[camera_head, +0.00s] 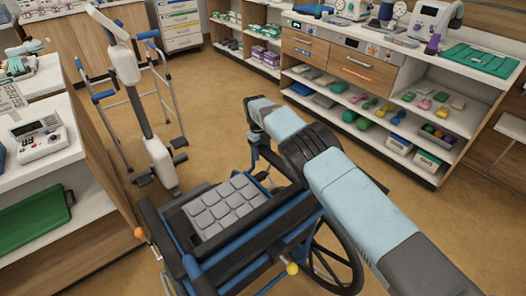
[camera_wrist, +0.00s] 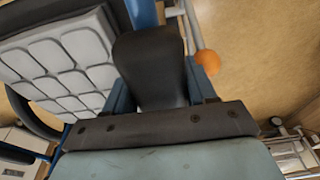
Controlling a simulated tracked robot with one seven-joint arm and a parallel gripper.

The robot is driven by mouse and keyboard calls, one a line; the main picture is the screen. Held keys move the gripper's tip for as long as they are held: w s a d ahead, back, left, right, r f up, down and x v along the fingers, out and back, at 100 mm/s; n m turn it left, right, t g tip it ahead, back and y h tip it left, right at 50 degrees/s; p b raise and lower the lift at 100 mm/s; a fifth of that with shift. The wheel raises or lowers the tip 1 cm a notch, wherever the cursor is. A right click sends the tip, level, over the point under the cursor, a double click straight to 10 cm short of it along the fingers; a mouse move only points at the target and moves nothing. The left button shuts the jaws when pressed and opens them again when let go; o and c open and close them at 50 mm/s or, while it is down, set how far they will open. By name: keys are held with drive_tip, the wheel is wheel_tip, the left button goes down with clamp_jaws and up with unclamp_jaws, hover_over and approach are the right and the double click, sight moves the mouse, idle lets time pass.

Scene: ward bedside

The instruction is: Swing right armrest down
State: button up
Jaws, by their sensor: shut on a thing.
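A wheelchair with a blue frame (camera_head: 270,213) and a grey quilted seat cushion (camera_head: 225,208) stands below my arm; the cushion also shows at the upper left of the wrist view (camera_wrist: 65,60). My gripper (camera_head: 256,138) is beyond the cushion's right side in the head view. In the wrist view its blue fingers (camera_wrist: 158,90) are on both sides of a black padded part, which looks like the right armrest (camera_wrist: 150,60), and are shut on it. In the head view my arm hides most of this armrest, so its exact angle cannot be told.
A yellow knob (camera_head: 292,268) and an orange knob (camera_head: 138,232) are on the wheelchair; an orange ball (camera_wrist: 208,61) shows beside the armrest. A walking frame (camera_head: 165,95) stands beyond, shelves (camera_head: 400,120) at the right, a counter (camera_head: 60,170) at the left.

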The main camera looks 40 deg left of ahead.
drive_tip(key=shift+s+d+f, duration=0.2)
drive_tip(key=shift+s+f, duration=0.1)
drive_tip(key=shift+f, duration=0.2)
drive_tip(key=o, duration=1.2)
drive_tip(key=shift+c, duration=0.2)
drive_tip(key=shift+o, duration=1.3)
drive_tip(key=shift+w+r, duration=0.2)
drive_tip(key=shift+r, duration=0.05)
drive_tip(key=shift+w+r, duration=0.1)
drive_tip(key=shift+w, duration=0.05)
drive_tip(key=shift+w+r, duration=0.1)
drive_tip(key=shift+w, duration=0.05)
